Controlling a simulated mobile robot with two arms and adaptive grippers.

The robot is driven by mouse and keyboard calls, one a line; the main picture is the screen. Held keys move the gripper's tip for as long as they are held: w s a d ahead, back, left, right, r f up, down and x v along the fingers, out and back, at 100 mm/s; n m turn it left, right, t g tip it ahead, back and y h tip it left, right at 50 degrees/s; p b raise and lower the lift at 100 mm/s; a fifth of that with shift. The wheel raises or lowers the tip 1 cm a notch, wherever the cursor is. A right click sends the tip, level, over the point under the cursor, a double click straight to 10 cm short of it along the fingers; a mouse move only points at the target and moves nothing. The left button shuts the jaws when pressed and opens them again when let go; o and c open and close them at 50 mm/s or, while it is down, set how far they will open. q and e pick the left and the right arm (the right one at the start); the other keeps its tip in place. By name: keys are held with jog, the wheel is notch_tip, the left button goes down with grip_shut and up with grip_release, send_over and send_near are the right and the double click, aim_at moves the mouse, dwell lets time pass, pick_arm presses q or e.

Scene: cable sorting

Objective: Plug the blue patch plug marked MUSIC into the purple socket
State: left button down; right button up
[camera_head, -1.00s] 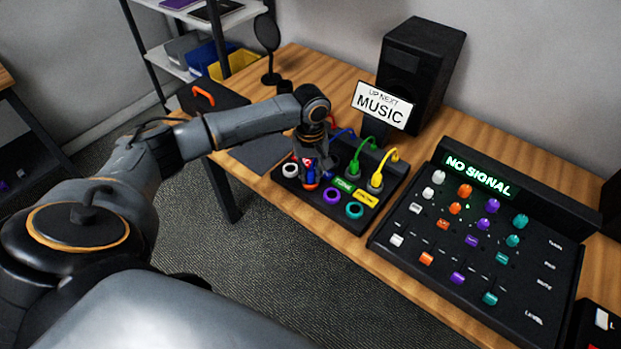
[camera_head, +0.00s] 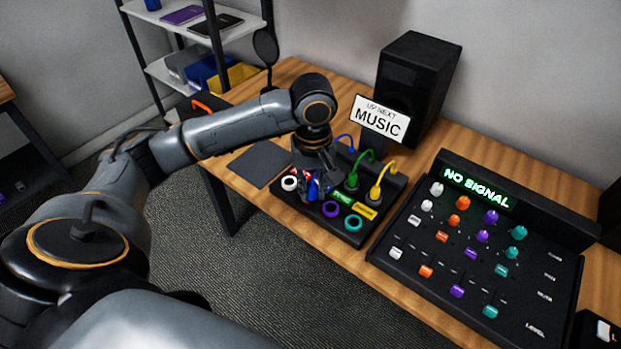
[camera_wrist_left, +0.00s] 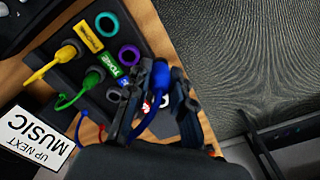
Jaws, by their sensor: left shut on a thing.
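My left gripper (camera_head: 312,178) is shut on the blue plug (camera_head: 313,190) above the socket panel (camera_head: 347,235). In the left wrist view, the blue plug (camera_wrist_left: 160,87) shows between the two fingers of the gripper (camera_wrist_left: 160,103). A small blue tag (camera_wrist_left: 124,82) is beside it, but its lettering is too small to read. The purple socket (camera_head: 331,208) is an empty ring just right of and nearer than the plug; it also shows in the left wrist view (camera_wrist_left: 129,55). The plug is apart from it. The plug's tip is partly hidden. My right gripper is not in view.
Green (camera_head: 352,179) and yellow (camera_head: 375,193) plugs stand in the panel's back, their cables arching up. Teal (camera_head: 352,223) and white (camera_head: 289,183) sockets flank the purple one. A MUSIC sign (camera_head: 380,119), speaker (camera_head: 417,80) and mixer reading NO SIGNAL (camera_head: 470,250) are nearby.

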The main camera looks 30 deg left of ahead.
aim_at(316, 196)
pick_arm(q)
jog(key=s+d+r, duration=0.1)
jog(key=s+d, duration=0.1)
jog(key=shift+s+d+r, duration=0.15)
jog(key=shift+s+r, duration=0.25)
jog(key=shift+d+r+p, duration=0.2)
jog(key=shift+p, duration=0.25)
jog(key=w+n+p, duration=0.3)
jog(key=w+p, duration=0.3)
jog(key=p, duration=0.1)
jog(key=w+f+n+p, duration=0.1)
jog(key=f, duration=0.2)
jog(key=w+a+f+n, duration=0.1)
jog(key=f, duration=0.3)
jog(key=w+f+p, duration=0.1)
jog(key=w+f, duration=0.1)
jog(key=f, duration=0.1)
jog(key=shift+a+f+n+p, duration=0.3)
jog(key=shift+a+n+p, duration=0.05)
jog(key=shift+n, duration=0.05)
jog(key=shift+s+p, duration=0.1)
jog(key=shift+p, duration=0.3)
jog(key=shift+f+p, duration=0.35)
jog(key=shift+p, duration=0.05)
dwell(0.3)
jog(key=shift+p, duration=0.55)
jog(key=shift+f, duration=0.55)
dwell(0.7)
